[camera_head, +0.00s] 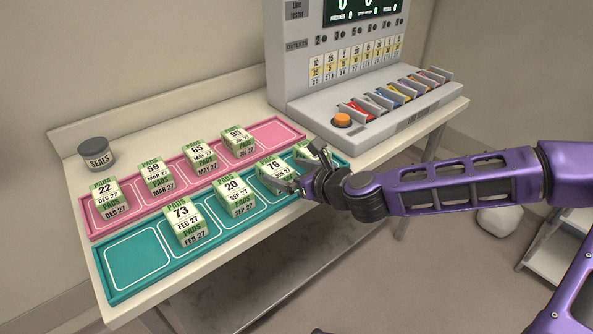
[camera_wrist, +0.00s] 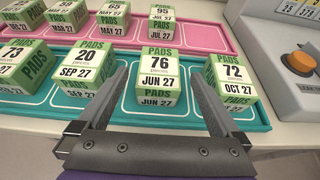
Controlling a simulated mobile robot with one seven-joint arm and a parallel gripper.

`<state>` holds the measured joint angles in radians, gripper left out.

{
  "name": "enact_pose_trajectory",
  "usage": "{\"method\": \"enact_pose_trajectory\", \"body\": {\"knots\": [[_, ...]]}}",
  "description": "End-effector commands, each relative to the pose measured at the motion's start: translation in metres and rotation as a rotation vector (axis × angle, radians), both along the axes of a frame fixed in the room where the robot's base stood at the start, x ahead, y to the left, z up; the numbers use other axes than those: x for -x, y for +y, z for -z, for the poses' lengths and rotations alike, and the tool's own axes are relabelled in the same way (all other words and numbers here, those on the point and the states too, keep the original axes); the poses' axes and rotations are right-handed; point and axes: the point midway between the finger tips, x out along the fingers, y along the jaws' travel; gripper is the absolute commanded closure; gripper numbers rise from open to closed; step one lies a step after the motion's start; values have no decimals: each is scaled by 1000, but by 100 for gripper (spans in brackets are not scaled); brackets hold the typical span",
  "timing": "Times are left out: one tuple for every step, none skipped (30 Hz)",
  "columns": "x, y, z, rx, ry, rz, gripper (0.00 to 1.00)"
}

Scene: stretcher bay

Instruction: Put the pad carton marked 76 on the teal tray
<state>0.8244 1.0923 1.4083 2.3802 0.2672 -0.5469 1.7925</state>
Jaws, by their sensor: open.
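The pad carton marked 76 (camera_head: 274,170) stands upright on the teal tray (camera_head: 136,262), between the carton marked 20 (camera_head: 236,190) and the carton marked 72. My gripper (camera_head: 305,174) is at the front right of the teal tray. In the wrist view the 76 carton (camera_wrist: 158,76) is centred ahead, with my open jaws (camera_wrist: 157,100) at its left and right sides. The carton marked 72 (camera_wrist: 231,78) stands just right of my right finger. In the head view it is mostly hidden behind my gripper.
The pink tray (camera_head: 284,131) behind holds cartons 22, 59, 65 and 95 (camera_head: 237,138). Carton 73 (camera_head: 182,215) is on the teal tray, whose left end is bare. A dark seals jar (camera_head: 97,155) stands back left. A line tester (camera_head: 350,90) with an orange button (camera_head: 341,119) stands right.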

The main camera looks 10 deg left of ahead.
Motion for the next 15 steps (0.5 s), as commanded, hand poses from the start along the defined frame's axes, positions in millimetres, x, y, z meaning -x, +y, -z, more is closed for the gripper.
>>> {"method": "enact_pose_trajectory", "body": {"knots": [[5, -7, -4, 1, 0, 2, 0], [8, -10, -6, 2, 0, 3, 0], [11, -14, -8, 1, -1, 1, 0], [12, -16, -10, 1, -1, 1, 0], [15, -18, -11, 1, -1, 1, 0], [17, -20, -12, 1, -1, 1, 0], [18, -22, -12, 1, -1, 1, 0], [19, -23, -13, 1, -1, 1, 0], [21, -24, -13, 1, -1, -1, 0], [21, -24, -14, 1, -1, -1, 0], [22, -25, -14, 1, -1, -2, 0], [22, -25, -14, 1, -1, -2, 0], [22, -25, -14, 1, -1, -2, 0], [22, -25, -14, 1, -1, -2, 0], [22, -25, -14, 1, -1, -2, 0]]}}
